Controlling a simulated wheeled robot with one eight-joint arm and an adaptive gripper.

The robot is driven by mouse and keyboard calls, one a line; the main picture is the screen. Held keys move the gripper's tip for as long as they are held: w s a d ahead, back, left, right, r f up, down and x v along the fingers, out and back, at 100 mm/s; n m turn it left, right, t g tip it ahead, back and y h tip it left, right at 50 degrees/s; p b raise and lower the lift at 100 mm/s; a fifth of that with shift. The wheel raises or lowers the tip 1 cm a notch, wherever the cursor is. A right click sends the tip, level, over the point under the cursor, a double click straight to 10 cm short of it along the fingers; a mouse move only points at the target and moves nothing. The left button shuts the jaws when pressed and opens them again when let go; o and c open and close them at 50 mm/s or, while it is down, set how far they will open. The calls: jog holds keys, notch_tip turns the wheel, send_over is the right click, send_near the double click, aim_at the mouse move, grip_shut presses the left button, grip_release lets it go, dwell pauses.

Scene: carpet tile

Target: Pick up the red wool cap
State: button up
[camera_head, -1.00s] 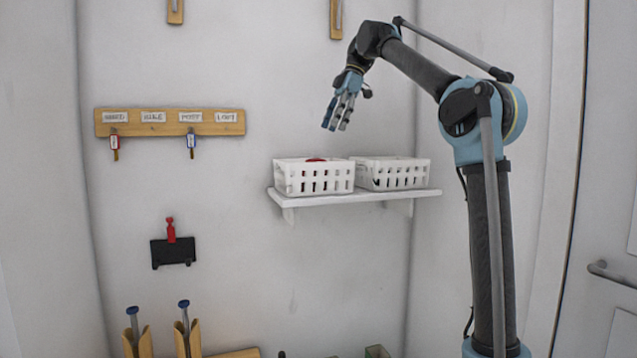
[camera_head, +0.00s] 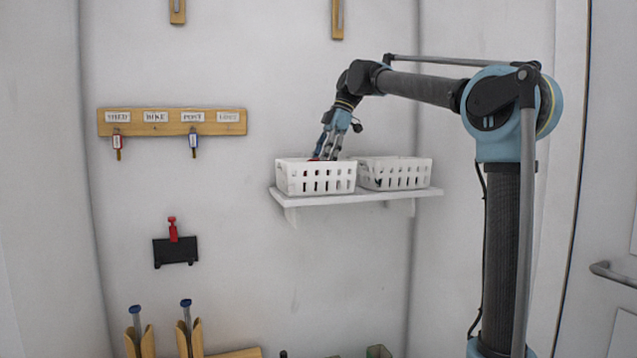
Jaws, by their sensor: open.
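A little red, likely part of the red wool cap (camera_head: 314,159), shows just above the rim of the left white basket (camera_head: 316,181) on the wall shelf. The rest of it is hidden by the basket wall and my fingers. My gripper (camera_head: 326,157) points down into this basket, with its fingertips at about rim height or just below. It is open; whether the fingers touch the red thing cannot be told.
A second white basket (camera_head: 395,174) stands close on the right, with something dark inside. Both stand on a narrow white shelf (camera_head: 345,199). A wooden key rack (camera_head: 172,122) and a black holder with a red item (camera_head: 175,250) hang on the wall to the left.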

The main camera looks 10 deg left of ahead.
jog(key=shift+x, duration=2.35)
jog(key=shift+s, duration=0.1)
jog(key=shift+c, duration=0.5)
jog(key=c, duration=0.6)
jog(key=shift+r, duration=0.1)
